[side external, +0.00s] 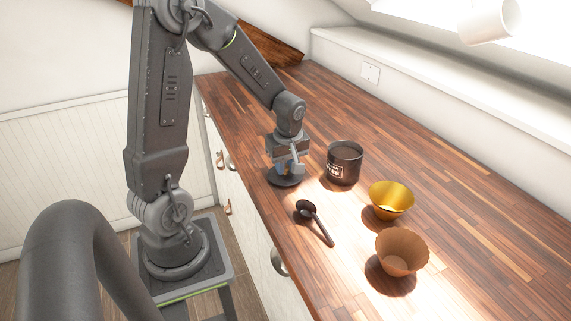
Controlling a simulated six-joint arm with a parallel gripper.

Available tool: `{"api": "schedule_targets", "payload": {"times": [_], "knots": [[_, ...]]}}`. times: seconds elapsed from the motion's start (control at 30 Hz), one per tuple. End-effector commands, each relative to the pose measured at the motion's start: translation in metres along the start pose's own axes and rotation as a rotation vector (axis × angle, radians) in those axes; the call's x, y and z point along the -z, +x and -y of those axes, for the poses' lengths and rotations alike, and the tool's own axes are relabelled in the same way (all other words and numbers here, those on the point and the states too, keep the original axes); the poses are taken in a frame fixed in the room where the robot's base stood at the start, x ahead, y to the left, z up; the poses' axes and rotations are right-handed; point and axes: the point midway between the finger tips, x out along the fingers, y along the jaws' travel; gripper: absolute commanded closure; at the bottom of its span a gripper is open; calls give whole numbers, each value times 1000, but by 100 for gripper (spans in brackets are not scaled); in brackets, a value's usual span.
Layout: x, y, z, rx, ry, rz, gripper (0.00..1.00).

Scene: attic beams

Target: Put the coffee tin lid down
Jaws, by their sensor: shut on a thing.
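The coffee tin lid (284,180) is a dark round disc at the left edge of the wooden counter. My gripper (286,169) points down over it and is shut on it. The lid is at or just above the counter; I cannot tell whether it touches. The coffee tin (343,165), dark with a pale label, stands upright just to the right, apart from the lid. Its top shows no lid on it. The fingertips are small and partly hidden in this view.
A dark scoop (315,221) lies in front of the lid. A gold bowl-shaped cup (391,198) and a brown fluted paper filter (400,254) stand to the right. The wooden counter (335,110) is clear behind the tin. Its left edge runs close to the lid.

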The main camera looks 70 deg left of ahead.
Motion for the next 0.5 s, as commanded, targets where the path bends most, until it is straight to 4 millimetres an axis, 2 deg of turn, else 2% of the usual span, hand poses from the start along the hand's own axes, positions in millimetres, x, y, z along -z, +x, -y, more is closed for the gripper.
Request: {"api": "schedule_targets", "payload": {"times": [0.2,0.23,0.47,0.5], "knots": [[0,3,0,2,1,1,100],[0,3,0,1,0,0,74],[0,2,0,1,1,0,52],[0,2,0,0,1,0,52]]}}
